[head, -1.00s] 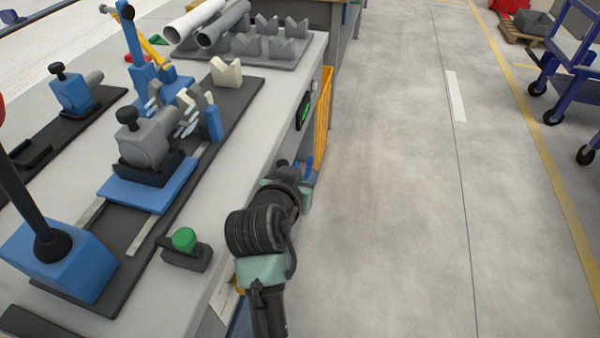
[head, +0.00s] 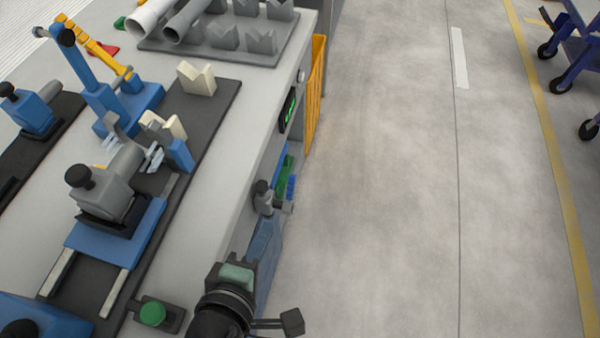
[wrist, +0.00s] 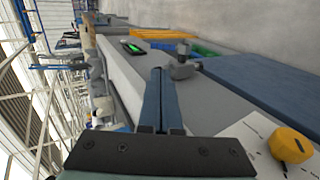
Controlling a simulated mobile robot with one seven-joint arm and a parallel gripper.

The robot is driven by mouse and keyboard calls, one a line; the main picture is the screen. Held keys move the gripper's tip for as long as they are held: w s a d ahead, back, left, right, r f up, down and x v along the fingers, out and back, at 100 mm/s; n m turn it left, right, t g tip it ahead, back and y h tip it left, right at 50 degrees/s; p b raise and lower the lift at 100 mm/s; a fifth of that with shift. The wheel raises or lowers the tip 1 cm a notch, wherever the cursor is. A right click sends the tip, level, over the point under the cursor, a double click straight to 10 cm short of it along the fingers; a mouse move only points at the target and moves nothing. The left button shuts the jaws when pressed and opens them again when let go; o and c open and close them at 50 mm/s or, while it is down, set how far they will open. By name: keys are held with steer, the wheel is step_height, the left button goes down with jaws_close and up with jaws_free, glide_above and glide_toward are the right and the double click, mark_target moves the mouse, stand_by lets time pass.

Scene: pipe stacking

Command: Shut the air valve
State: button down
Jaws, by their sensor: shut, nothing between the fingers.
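A grey fitting with a short upright stub, which looks like the air valve, sticks out from the bench's front side in the wrist view (wrist: 182,66). It also shows in the head view (head: 263,196), just beyond my fingers. My gripper (wrist: 160,72) is shut and empty, its two long blue fingers together. The fingertips appear close to the left of the fitting in the wrist view; I cannot tell whether they touch it. In the head view my gripper (head: 270,222) points along the bench side. The fitting's handle position is unclear.
The bench top (head: 215,130) carries clamps, pipes (head: 170,18) and a green button (head: 152,313). A green-lit display (head: 288,108) and a yellow bin (head: 316,95) are farther along the side.

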mark_target(290, 185)
steer(key=b+x, duration=0.3)
steer(key=x, duration=1)
steer(key=shift+w+f, duration=0.2)
steer(key=shift+f, duration=0.05)
steer(key=shift+r+p, duration=0.15)
steer(key=shift+p, duration=0.2)
steer(key=shift+w+r+p, duration=0.1)
steer(key=shift+p, duration=0.35)
steer(key=shift+g, duration=0.3)
